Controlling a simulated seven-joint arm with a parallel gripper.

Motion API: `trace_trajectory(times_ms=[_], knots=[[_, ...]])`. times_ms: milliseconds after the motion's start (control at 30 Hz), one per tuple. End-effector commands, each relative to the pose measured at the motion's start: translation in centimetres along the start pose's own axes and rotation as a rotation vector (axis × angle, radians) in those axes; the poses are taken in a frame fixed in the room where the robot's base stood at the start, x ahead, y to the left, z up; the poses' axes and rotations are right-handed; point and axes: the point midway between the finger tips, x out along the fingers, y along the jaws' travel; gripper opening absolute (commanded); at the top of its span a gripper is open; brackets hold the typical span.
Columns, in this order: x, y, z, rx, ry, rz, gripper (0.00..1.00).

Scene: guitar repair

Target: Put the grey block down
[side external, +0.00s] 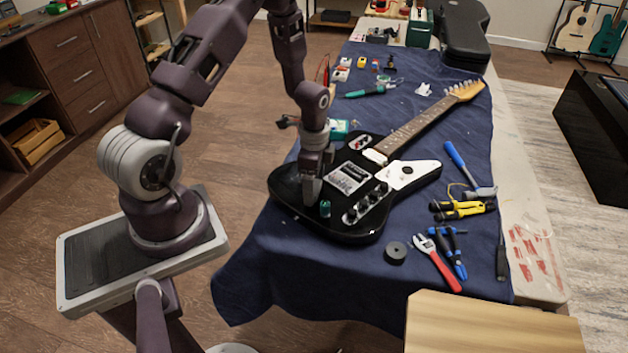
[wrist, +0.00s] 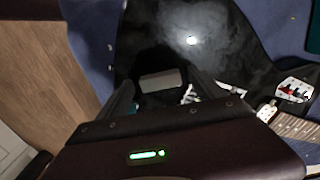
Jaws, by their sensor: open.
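The grey block (wrist: 161,80) rests on the black guitar body (wrist: 215,45) in the wrist view. It lies between my two fingertips, with a visible gap on each side. My gripper (wrist: 162,85) is open and holds nothing. In the side view my gripper (side external: 312,197) points down, low over the left end of the black electric guitar (side external: 350,228). In that view I cannot make out the block apart from the fingers.
A small teal object (side external: 325,208) is on the guitar beside my fingers. Pliers (side external: 462,210), a red wrench (side external: 437,262), a hammer (side external: 462,168) and a dark round roll (side external: 396,252) lie right of the guitar. The blue cloth (side external: 290,270) is bare at front left.

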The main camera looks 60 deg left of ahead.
Motion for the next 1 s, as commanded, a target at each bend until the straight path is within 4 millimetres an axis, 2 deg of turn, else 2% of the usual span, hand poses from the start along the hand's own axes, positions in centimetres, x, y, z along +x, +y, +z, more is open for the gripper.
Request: trace_trajectory(times_ms=[167,433,533,667,733,767,867,900,967,1000], knots=[[-1.9,-0.1,-0.1,-0.001,0.002,-0.004,0.77],[-9.0,-0.1,0.0,-0.001,0.002,-0.006,0.77],[-10.9,-0.1,0.0,0.0,0.002,-0.004,0.77],[-12.3,0.0,-0.1,-0.003,0.001,-0.005,0.77],[-14.0,0.5,-0.4,-0.026,0.004,-0.025,0.77],[-15.2,0.9,-0.7,-0.047,0.008,-0.042,0.77],[-20.8,3.8,-1.7,-0.164,0.041,-0.12,0.77],[-23.2,5.6,-1.9,-0.225,0.066,-0.153,0.77],[-26.4,8.7,-1.9,-0.322,0.118,-0.194,0.77],[-28.2,10.9,-1.7,-0.388,0.159,-0.215,0.77]])
